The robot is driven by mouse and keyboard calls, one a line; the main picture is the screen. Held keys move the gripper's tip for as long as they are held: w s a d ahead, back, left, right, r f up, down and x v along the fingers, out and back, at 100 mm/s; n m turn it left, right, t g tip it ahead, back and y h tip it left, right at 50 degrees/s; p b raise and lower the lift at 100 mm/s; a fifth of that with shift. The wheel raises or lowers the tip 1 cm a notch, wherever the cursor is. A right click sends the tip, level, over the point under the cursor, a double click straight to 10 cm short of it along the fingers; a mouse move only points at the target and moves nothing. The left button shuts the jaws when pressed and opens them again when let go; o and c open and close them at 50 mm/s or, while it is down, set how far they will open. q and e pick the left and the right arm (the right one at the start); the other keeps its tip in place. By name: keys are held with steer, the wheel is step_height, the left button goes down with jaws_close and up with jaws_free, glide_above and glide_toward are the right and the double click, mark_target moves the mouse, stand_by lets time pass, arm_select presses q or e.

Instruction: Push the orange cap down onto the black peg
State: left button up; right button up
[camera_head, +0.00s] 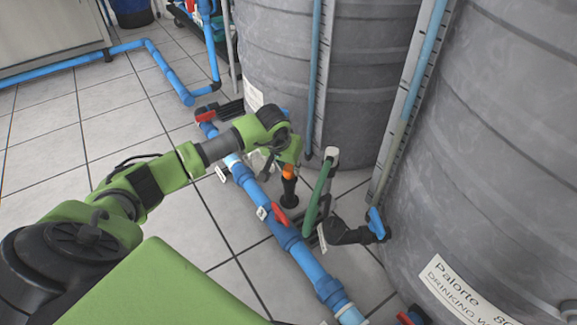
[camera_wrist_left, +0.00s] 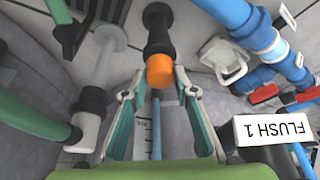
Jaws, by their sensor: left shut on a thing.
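The orange cap (camera_head: 289,172) sits at the top end of the upright black peg (camera_head: 289,198) in the head view. In the left wrist view the orange cap (camera_wrist_left: 160,71) is in line with the black peg (camera_wrist_left: 158,32) and looks to meet its end; how far it is seated I cannot tell. My left gripper (camera_head: 284,164) reaches down at the cap from above. In the wrist view its two fingers (camera_wrist_left: 159,82) stand on either side of the cap and are shut on it. My right gripper is not in view.
A blue pipe (camera_head: 243,178) with a red valve handle (camera_head: 279,214) runs beside the peg. A green hose (camera_head: 319,192) stands just right of it. Large grey tanks (camera_head: 480,150) close off the right side. A "FLUSH 1" label (camera_wrist_left: 276,129) hangs near my gripper. Tiled floor is clear at left.

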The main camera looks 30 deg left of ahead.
arm_select(q)
steer(key=shift+f, duration=0.35)
stand_by(0.4)
steer(key=o, duration=0.9)
steer(key=v, duration=1.2)
